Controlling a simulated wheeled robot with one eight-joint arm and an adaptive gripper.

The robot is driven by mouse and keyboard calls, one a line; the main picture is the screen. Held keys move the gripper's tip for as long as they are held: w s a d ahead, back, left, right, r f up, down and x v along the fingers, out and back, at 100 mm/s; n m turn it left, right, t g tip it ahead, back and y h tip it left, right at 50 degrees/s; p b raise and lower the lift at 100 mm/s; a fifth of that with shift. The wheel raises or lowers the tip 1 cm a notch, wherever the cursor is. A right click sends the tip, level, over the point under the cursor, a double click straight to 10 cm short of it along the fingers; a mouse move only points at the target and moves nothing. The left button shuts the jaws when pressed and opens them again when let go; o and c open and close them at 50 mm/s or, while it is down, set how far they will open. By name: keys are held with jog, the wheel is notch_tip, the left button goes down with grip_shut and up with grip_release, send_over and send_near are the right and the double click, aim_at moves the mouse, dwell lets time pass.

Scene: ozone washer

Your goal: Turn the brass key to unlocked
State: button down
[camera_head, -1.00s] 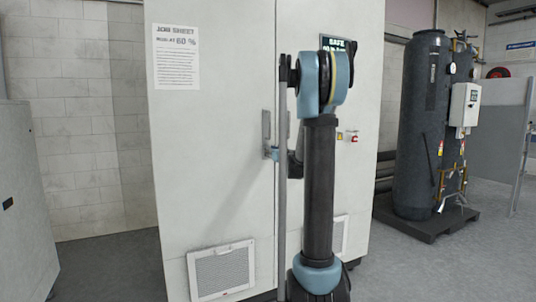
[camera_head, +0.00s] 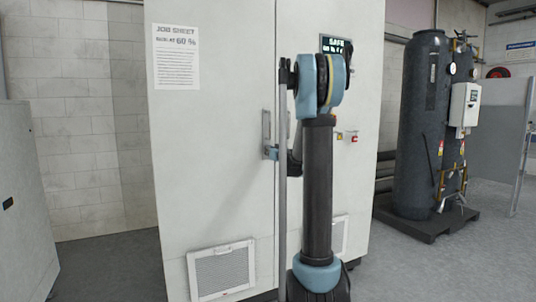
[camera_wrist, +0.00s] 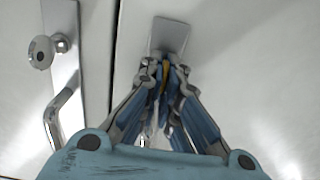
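In the wrist view, my gripper (camera_wrist: 166,72) reaches up to a small grey metal plate (camera_wrist: 170,35) on the white cabinet door. Its two blue-padded fingers are drawn close together. A thin brass-yellow strip, which looks like the brass key (camera_wrist: 164,78), shows between them. The fingers hide most of it, so I cannot read its turn angle. A lit display reading SAFE (camera_head: 337,45) is on the cabinet's upper right.
A door handle (camera_wrist: 65,120) with a round knob (camera_wrist: 41,52) is left of the gripper, across the door seam. A job sheet (camera_head: 175,57) hangs on the cabinet (camera_head: 220,150). A dark tank (camera_head: 421,130) stands at right, with open floor in front.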

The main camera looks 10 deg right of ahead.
jog(key=shift+m, duration=0.4)
jog(key=shift+w+d+f+m, duration=0.1)
jog(key=shift+d+f+m, duration=0.1)
jog(key=shift+m, duration=2.65)
jog(key=shift+s+d+f+m, duration=0.1)
jog(key=shift+d+f+m, duration=0.1)
jog(key=shift+m, duration=2.7)
jog(key=shift+w+d+f+m, duration=0.1)
jog(key=shift+d+m, duration=0.1)
jog(key=shift+m, duration=2.65)
jog(key=c, duration=1.8)
grip_release()
jog(key=shift+w+f, duration=0.1)
